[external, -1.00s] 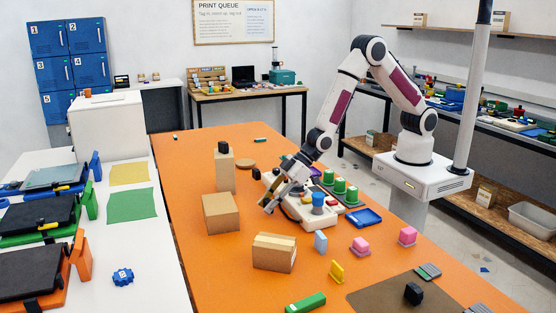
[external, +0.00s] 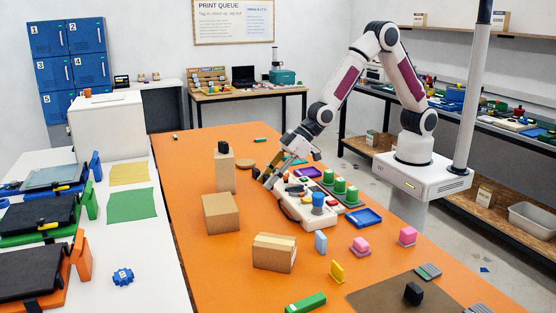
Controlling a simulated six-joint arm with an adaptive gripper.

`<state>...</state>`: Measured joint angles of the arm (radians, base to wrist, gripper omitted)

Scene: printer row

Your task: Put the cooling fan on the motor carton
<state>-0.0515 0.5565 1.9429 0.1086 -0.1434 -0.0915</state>
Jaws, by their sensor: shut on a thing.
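My gripper (external: 266,183) is above the orange table, beside the left end of a white control panel. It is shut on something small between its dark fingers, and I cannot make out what. Three brown cartons stand to its left and front: a tall one (external: 225,175) with a black object (external: 222,147) on top, a plain box (external: 221,214), and a box with a pale top strip (external: 274,254). No label shows which is the motor carton. I cannot identify the cooling fan for certain.
The white panel (external: 292,208) with a blue knob stands under my arm, next to green cylinders (external: 340,187) and a blue tray (external: 365,218). Pink, yellow and light-blue pieces lie in front. A black block (external: 413,292) sits on a brown mat.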

